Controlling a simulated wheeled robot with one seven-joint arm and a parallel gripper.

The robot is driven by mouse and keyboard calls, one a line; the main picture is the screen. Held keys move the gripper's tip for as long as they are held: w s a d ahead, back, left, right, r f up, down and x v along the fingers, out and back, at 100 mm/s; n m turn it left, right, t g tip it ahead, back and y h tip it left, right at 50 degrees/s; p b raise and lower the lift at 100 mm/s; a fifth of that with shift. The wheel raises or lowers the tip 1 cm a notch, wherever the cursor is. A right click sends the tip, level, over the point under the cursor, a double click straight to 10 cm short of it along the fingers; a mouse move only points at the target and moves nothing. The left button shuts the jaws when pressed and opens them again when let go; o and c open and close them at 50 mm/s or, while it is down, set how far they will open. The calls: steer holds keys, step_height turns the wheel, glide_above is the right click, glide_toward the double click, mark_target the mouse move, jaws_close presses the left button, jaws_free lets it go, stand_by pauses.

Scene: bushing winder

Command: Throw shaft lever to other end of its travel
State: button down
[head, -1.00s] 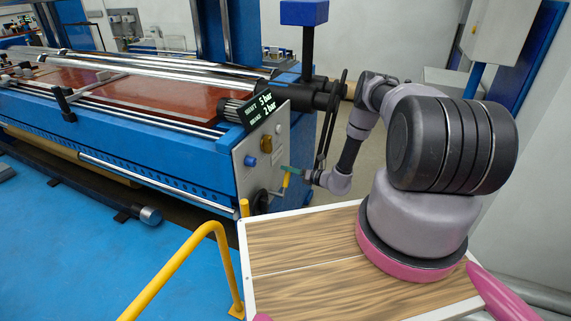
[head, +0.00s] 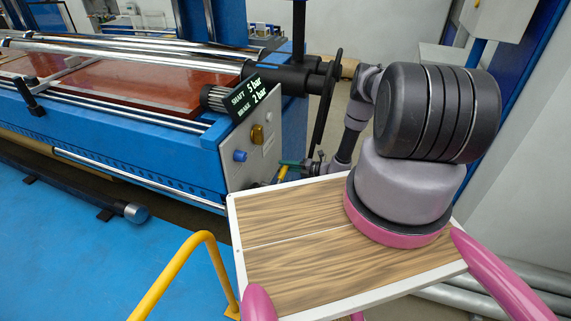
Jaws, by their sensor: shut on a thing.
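The winder's end panel (head: 250,150) faces me at the middle of the head view. A small green lever (head: 291,163) sticks out to the right from its lower right edge. A yellow lever (head: 283,174) hangs just below it, pointing down. My gripper (head: 306,166) is at the outer end of the green lever and appears shut on it; the fingers are tiny and partly hidden. No label shows which lever is the shaft lever. The display (head: 247,97) above the panel reads SHAFT 5 bar and BRAKE 2 bar.
A gold knob (head: 257,134) and a blue knob (head: 240,155) sit on the panel. A black handwheel (head: 326,100) stands close above my gripper. A yellow rail (head: 178,265) is at the front.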

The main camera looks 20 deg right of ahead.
steer(key=shift+d+f, duration=0.1)
steer(key=shift+f, duration=0.15)
stand_by(0.3)
steer(key=c, duration=0.6)
jaws_free()
steer(key=v, duration=1)
steer(key=shift+s+d+r, duration=0.1)
steer(key=shift+s+d, duration=0.15)
steer(key=shift+d, duration=0.05)
steer(key=shift+d, duration=0.1)
